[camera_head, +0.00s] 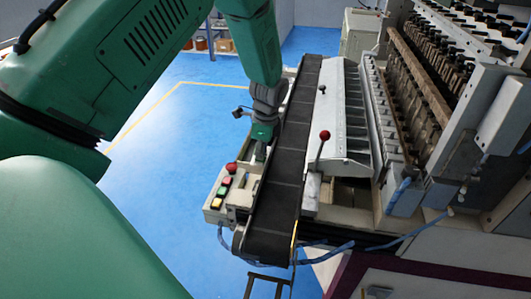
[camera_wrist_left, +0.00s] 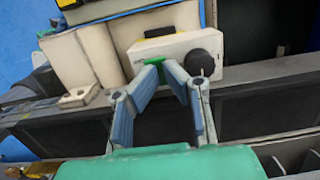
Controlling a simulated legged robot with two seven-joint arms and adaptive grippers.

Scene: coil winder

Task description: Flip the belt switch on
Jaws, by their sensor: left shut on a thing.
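A pale control box (camera_head: 214,203) with coloured buttons and a red knob stands along the left side of the dark conveyor belt (camera_head: 275,205). My left gripper (camera_head: 261,152) reaches down at the belt's left edge, beyond the red knob. In the left wrist view, a white switch box (camera_wrist_left: 180,48) has a black round knob (camera_wrist_left: 200,63) and a small green switch piece (camera_wrist_left: 154,63). The blue-grey fingers of my left gripper (camera_wrist_left: 163,68) meet at the green piece and are shut on it. The black knob is just right of the fingertips. The fingertips are too small to judge in the head view.
A lever with a red ball (camera_head: 324,135) stands right of the belt, beside the large winder machine (camera_head: 420,95). Blue cables (camera_head: 325,246) hang at the belt's near end. The blue floor (camera_head: 165,155) on the left is clear.

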